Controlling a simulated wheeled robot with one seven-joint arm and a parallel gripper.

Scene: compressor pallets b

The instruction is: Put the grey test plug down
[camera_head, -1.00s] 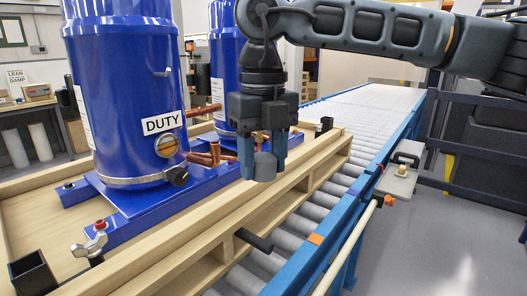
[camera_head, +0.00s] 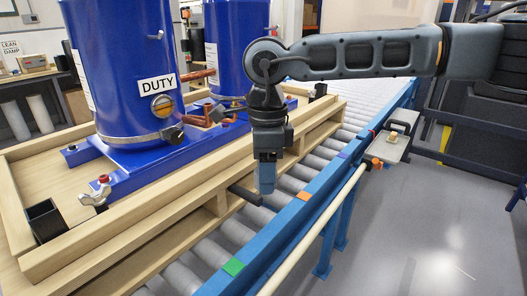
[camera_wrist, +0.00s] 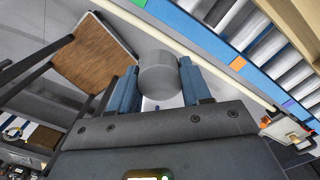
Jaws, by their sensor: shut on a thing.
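My gripper (camera_head: 266,182) points down at the near side of the wooden pallet, in front of its edge beam. It appears above the conveyor rollers or rail in the head view; its exact height is unclear. In the wrist view, the grey test plug (camera_wrist: 158,72), a round plain cylinder, sits between the two blue fingers, and my gripper (camera_wrist: 160,88) is shut on it. Nothing visible touches the plug from below.
Blue compressors (camera_head: 120,70) stand on the wooden pallet (camera_head: 130,222), left of my gripper. The roller conveyor (camera_head: 262,216) has a blue rail (camera_head: 325,184) with coloured markers. A grey plate (camera_head: 394,147) with a black handle sits beside the rail. The wrist view shows a brown-topped stand (camera_wrist: 88,62).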

